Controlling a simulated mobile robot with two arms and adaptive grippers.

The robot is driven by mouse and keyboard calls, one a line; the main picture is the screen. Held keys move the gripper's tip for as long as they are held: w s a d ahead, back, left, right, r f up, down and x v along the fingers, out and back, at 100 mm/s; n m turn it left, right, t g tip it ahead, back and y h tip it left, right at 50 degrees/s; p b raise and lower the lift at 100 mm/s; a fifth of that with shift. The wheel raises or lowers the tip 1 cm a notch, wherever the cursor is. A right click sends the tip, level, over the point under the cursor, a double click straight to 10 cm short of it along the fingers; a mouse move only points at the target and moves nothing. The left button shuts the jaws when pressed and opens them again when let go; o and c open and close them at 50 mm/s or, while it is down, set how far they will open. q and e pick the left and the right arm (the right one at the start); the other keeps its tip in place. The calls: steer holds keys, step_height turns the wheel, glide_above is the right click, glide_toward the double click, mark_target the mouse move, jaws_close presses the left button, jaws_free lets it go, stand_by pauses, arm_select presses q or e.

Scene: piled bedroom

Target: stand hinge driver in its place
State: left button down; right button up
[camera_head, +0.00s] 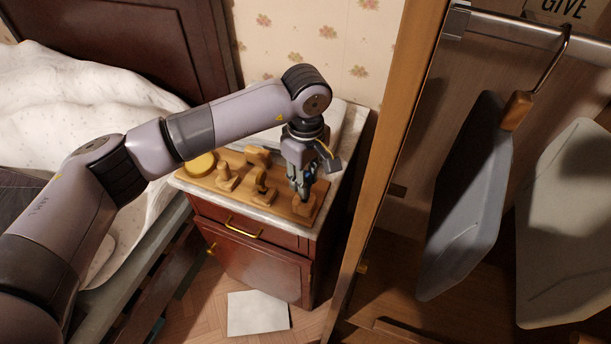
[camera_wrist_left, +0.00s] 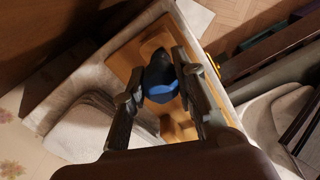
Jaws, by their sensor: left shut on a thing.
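My left gripper (camera_head: 301,186) points down over the right end of a wooden board (camera_head: 233,191) on the bedside cabinet. It is shut on a dark tool with a blue part, taken to be the hinge driver (camera_wrist_left: 161,80), which shows between the fingers in the left wrist view. In the head view the fingers mostly hide the driver. A wooden holder (camera_head: 305,207) stands directly below the fingers. I cannot tell whether the driver's lower end is inside or just above it. My right gripper is not in view.
Several other wooden holders, one at the left (camera_head: 226,178), and a round yellow piece (camera_head: 201,165) are on the board. The cabinet's pale top (camera_head: 318,222) has a narrow bare front edge.

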arm_select(q)
steer(key=shift+f, duration=0.25)
steer(key=c, duration=1.2)
jaws_free()
steer(key=shift+o, duration=0.5)
steer(key=shift+o, duration=1.4)
steer(key=o, duration=0.4)
steer(key=shift+o, duration=0.3)
steer(key=o, duration=0.3)
steer(key=shift+o, duration=0.3)
